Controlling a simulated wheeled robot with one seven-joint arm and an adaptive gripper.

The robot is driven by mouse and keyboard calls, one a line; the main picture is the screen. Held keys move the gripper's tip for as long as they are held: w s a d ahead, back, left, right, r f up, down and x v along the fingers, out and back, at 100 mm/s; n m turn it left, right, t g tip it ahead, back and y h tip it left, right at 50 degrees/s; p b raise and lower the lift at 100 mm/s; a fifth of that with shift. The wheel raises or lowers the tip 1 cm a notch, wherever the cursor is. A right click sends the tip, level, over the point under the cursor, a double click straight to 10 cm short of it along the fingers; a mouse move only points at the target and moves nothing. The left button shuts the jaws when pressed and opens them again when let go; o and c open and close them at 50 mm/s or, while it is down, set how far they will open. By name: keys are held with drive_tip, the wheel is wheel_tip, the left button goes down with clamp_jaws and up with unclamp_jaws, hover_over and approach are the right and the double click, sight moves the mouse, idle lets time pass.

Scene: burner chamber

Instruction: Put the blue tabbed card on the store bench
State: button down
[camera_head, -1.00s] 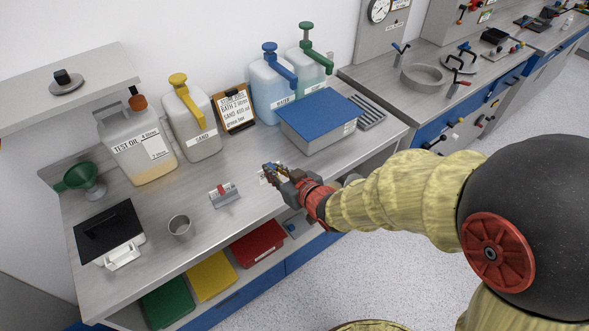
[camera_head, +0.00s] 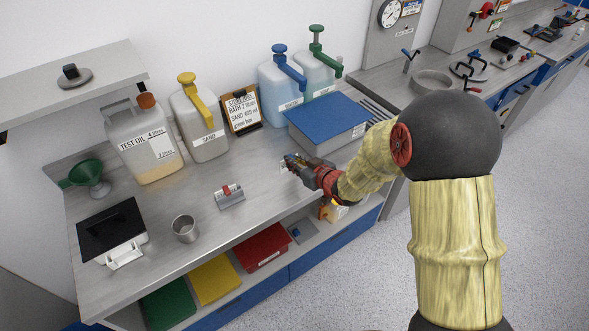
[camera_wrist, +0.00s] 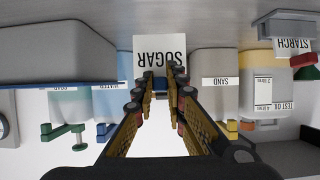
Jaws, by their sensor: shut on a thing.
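My gripper (camera_head: 290,162) is over the grey bench (camera_head: 150,225) with the jugs, to the left of the front corner of the blue-topped box. In the wrist view its fingers (camera_wrist: 160,88) close on a small blue tab (camera_wrist: 160,80). The tab belongs to a white card (camera_wrist: 158,50) that reads SUGAR, upside down in that view. In the head view only a small pale bit of the card (camera_head: 284,168) shows at the fingertips. I cannot tell whether the card touches the bench top.
A red-tabbed holder (camera_head: 229,197) and a metal cup (camera_head: 185,228) stand left of my gripper. The blue-topped box (camera_head: 330,120) is close on the right. Jugs and a clipboard (camera_head: 241,110) line the back. Coloured trays sit on the shelf below. Bench top between holder and gripper is clear.

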drive_tip(key=shift+w+f+b, duration=0.15)
drive_tip(key=shift+f+b, duration=0.35)
drive_tip(key=shift+f, duration=1.2)
drive_tip(key=shift+f, duration=0.1)
drive_tip(key=c, duration=1.9)
unclamp_jaws()
drive_tip(key=shift+o, duration=0.4)
